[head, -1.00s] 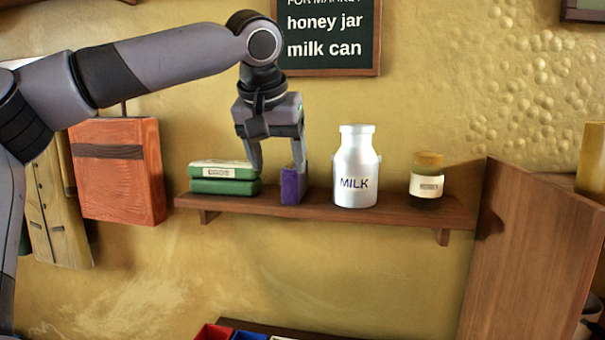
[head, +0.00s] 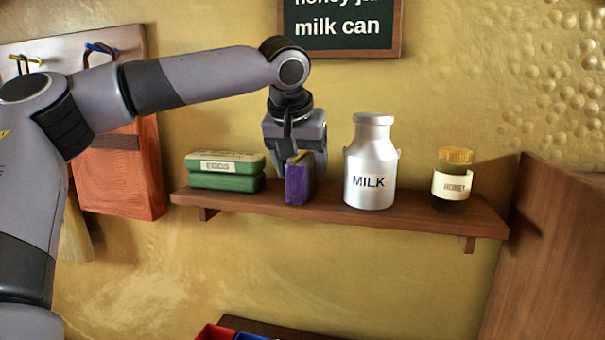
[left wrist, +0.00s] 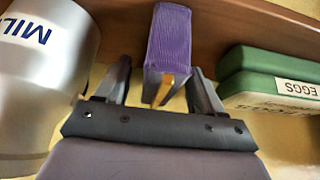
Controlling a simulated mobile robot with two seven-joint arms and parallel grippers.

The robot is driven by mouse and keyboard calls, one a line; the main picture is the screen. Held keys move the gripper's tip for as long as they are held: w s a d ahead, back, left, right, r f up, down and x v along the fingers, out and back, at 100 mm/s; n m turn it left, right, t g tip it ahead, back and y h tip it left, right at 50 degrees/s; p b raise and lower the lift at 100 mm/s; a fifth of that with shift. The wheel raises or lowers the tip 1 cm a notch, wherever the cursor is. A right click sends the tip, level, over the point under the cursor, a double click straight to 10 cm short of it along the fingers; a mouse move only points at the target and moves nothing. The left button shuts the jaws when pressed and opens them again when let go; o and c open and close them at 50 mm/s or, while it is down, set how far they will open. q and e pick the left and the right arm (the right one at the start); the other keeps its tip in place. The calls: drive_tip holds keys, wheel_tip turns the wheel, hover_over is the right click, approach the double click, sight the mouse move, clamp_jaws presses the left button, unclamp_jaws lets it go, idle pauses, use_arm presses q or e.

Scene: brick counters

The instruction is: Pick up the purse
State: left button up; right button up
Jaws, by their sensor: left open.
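The purse (head: 298,184) is a narrow purple block with a gold top edge, standing upright on the wooden wall shelf. My left gripper (head: 304,160) is over it from above and behind its front edge, pointing down. In the left wrist view the open fingers (left wrist: 161,82) lie on either side of the purse (left wrist: 168,40), with its gold edge between them and gaps visible on both sides. The upper part of the purse is partly hidden by a finger in the head view. My right gripper is not in view.
On the shelf (head: 415,218), green egg boxes (head: 226,183) stand left of the purse. A metal milk can (head: 370,165) stands close on its right, and a honey jar (head: 452,178) farther right. A wooden panel (head: 550,240) stands beyond the shelf's right end. A sign (head: 340,28) hangs above.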

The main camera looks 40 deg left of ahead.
use_arm(q)
drive_tip(key=shift+x, duration=0.8)
drive_tip(key=c, duration=1.1)
drive_tip(key=shift+r, duration=0.1)
